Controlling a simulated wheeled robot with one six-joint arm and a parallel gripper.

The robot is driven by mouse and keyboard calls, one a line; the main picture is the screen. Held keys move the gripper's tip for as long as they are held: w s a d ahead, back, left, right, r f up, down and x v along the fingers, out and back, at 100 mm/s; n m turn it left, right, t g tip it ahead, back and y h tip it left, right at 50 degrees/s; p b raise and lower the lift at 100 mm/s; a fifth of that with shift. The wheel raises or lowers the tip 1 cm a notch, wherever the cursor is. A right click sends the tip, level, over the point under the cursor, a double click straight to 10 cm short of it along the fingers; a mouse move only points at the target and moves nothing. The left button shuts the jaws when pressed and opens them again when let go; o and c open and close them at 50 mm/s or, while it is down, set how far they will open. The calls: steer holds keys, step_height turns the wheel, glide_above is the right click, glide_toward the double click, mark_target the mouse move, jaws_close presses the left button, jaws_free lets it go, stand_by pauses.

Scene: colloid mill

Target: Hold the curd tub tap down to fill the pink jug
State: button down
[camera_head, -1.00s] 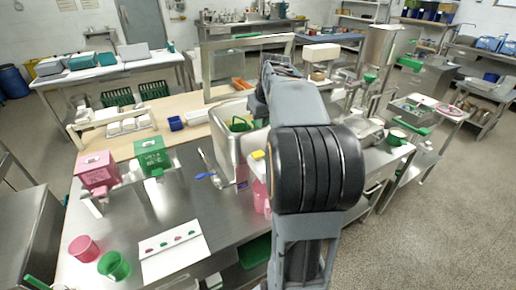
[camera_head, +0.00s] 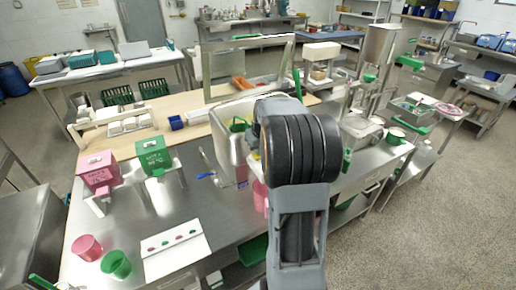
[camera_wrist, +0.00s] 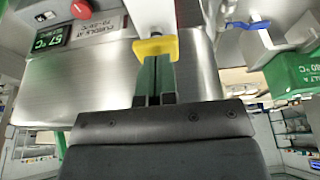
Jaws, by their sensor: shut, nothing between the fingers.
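The steel curd tub (camera_head: 224,146) stands mid-table in the head view. Its brushed wall (camera_wrist: 75,90) fills the left of the wrist view, with a green temperature display reading 57 °C. The tub's yellow tap (camera_wrist: 155,46) sits just beyond my fingertips. My gripper (camera_wrist: 155,70) has green fingers, shut together and empty, pointing at the tap. They look very near or touching it; I cannot tell which. In the head view my arm hides the gripper. The pink jug (camera_head: 260,197) stands by the tub, partly hidden by my arm; its inside is not visible.
A blue-handled lever (camera_head: 206,175) is left of the tub; its handle also shows in the wrist view (camera_wrist: 248,25). Pink (camera_head: 98,172) and green (camera_head: 154,157) boxes stand at left. A pink cup (camera_head: 87,247), green cup (camera_head: 116,264) and white card (camera_head: 175,245) occupy the front left.

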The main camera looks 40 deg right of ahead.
steer(key=shift+f, duration=0.1)
steer(key=shift+f+b, duration=0.9)
steer(key=shift+b, duration=0.05)
steer(key=shift+s+a+f, duration=0.1)
steer(key=shift+s+f, duration=0.1)
steer(key=shift+f, duration=0.15)
stand_by(0.7)
stand_by(2.5)
step_height(320, 180, up, 6)
steer(key=p, duration=0.3)
steer(key=shift+w+f, duration=0.1)
steer(key=shift+f, duration=0.05)
steer(key=b+v, duration=0.1)
steer(key=v, duration=0.8)
steer(key=shift+b, duration=0.3)
